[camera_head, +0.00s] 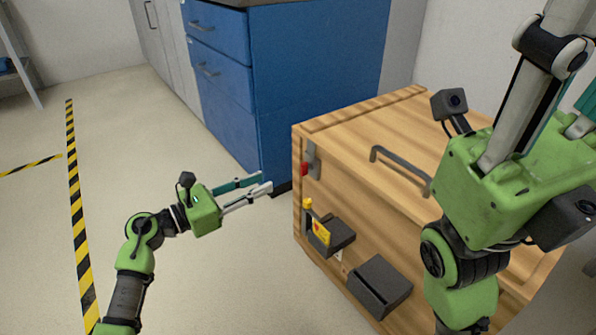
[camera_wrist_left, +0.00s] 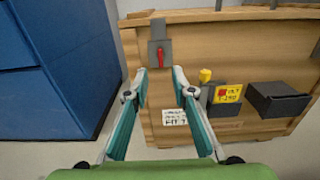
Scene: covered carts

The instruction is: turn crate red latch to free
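The wooden crate (camera_head: 355,185) stands right of the blue cabinet. Its red latch (camera_head: 305,169) sits on a grey plate high on the front face, near the left edge. In the left wrist view the red latch (camera_wrist_left: 160,54) hangs upright, just beyond and between my fingertips. My left gripper (camera_head: 266,183) is in front of the crate, left of the latch and apart from it. The left wrist view shows its fingers (camera_wrist_left: 160,74) spread with nothing between them. My right gripper (camera_head: 490,190) is raised close to the head camera above the crate; its fingertips are out of frame.
A yellow knob (camera_head: 308,203), a dark box with a yellow label (camera_head: 321,233) and another dark box (camera_head: 379,287) stick out from the crate front. The blue cabinet (camera_head: 315,85) stands behind. Floor at left is clear.

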